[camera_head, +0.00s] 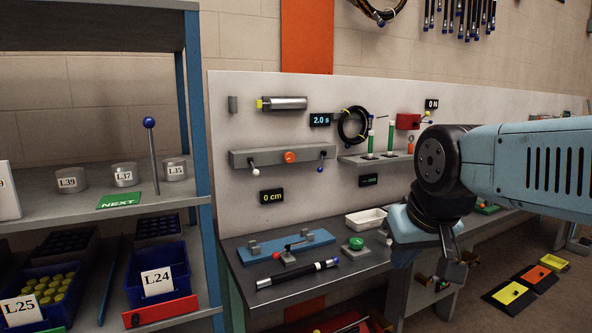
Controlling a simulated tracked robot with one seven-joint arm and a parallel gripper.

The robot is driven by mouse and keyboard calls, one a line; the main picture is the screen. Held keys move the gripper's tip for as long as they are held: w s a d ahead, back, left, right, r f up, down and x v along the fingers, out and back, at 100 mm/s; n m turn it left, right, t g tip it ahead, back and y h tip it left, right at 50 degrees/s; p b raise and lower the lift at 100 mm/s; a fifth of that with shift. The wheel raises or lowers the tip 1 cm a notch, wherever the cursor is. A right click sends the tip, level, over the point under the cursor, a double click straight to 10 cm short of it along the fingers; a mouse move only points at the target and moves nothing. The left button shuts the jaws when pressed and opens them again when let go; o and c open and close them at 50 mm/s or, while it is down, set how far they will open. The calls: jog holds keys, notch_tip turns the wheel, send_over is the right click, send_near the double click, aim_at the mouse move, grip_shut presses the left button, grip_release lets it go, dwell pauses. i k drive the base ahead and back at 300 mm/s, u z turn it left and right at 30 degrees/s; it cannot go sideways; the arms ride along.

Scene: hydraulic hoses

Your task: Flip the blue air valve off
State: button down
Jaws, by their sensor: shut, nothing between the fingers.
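A grey bar (245,159) is fixed to the upright white panel at the middle of the view. A small lever with a blue ball end (320,169) hangs down from its right part, and a lever with a white ball end (256,171) hangs from its left part. An orange round knob (290,157) sits between them. No label marks the blue lever as the air valve. My gripper (453,272) is at the right, low in front of the bench, pointing down. It is shut and empty, well apart from the blue lever.
A red block (407,121) with a lever stands under an ON sign (432,104). The bench (240,262) holds a blue fixture (290,243), a hose (298,274), a green button (356,243) and a white tray (367,219). A shelf with a tall blue-topped lever (149,123) stands left.

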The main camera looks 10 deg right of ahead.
aim_at(323, 153)
jog(key=z, duration=0.05)
jog(key=i, duration=1)
jog(key=u, duration=0.1)
